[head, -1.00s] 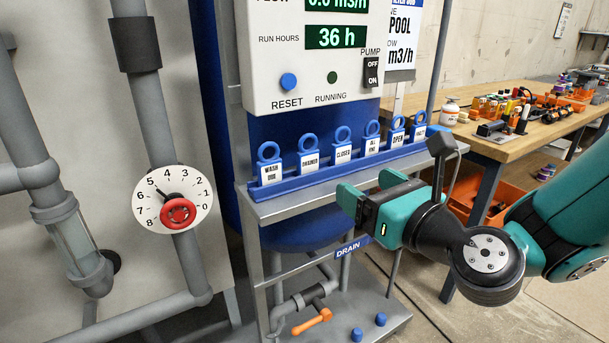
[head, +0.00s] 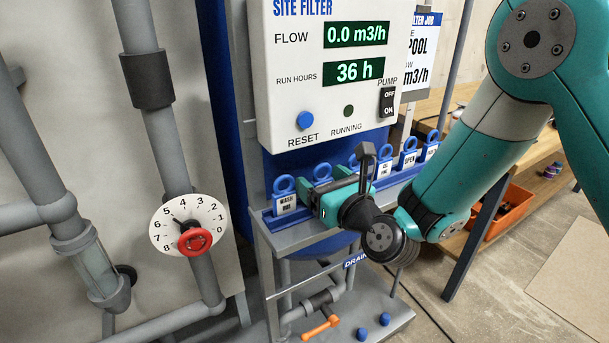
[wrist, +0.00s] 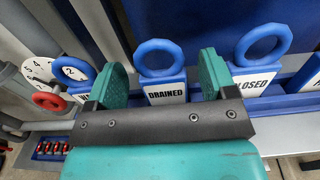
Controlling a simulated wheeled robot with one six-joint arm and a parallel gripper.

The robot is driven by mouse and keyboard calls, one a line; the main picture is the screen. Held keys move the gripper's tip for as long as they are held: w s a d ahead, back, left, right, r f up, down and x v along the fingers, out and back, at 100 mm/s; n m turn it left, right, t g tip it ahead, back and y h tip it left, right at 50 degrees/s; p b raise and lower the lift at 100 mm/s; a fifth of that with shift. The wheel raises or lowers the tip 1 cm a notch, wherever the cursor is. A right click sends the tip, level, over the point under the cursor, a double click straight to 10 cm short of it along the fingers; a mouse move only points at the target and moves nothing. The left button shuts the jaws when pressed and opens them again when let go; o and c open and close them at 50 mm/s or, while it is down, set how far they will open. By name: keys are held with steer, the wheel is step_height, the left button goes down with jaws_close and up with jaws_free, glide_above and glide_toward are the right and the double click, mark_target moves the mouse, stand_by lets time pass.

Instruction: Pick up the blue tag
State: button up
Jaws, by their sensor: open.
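Several blue tags with ring tops and white labels stand in a row in a blue rack (head: 258,222). The WASH DUE tag (head: 285,201) is at the left end. The DRAINED tag's ring (head: 323,170) shows above my gripper (head: 327,184), which hides its label in the head view. In the wrist view, the DRAINED tag (wrist: 160,72) lies ahead, between the two teal fingers of my open gripper (wrist: 164,72), with nothing held. The CLOSED tag (wrist: 258,68) is just right of the right finger. The OPEN tag (head: 408,156) is farther right.
The control panel (head: 350,115) hangs close above the rack. A gauge dial with a red knob (head: 195,239) stands left. The metal shelf (head: 300,243) holds the rack. A wooden bench (head: 540,165) and an orange bin (head: 505,212) are at right.

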steer(key=shift+w+d, duration=0.1)
steer(key=shift+w, duration=0.3)
steer(key=shift+s+a, duration=0.1)
steer(key=shift+a, duration=0.1)
steer(key=shift+c, duration=0.6)
steer(key=c, duration=0.9)
steer(key=shift+r, duration=0.1)
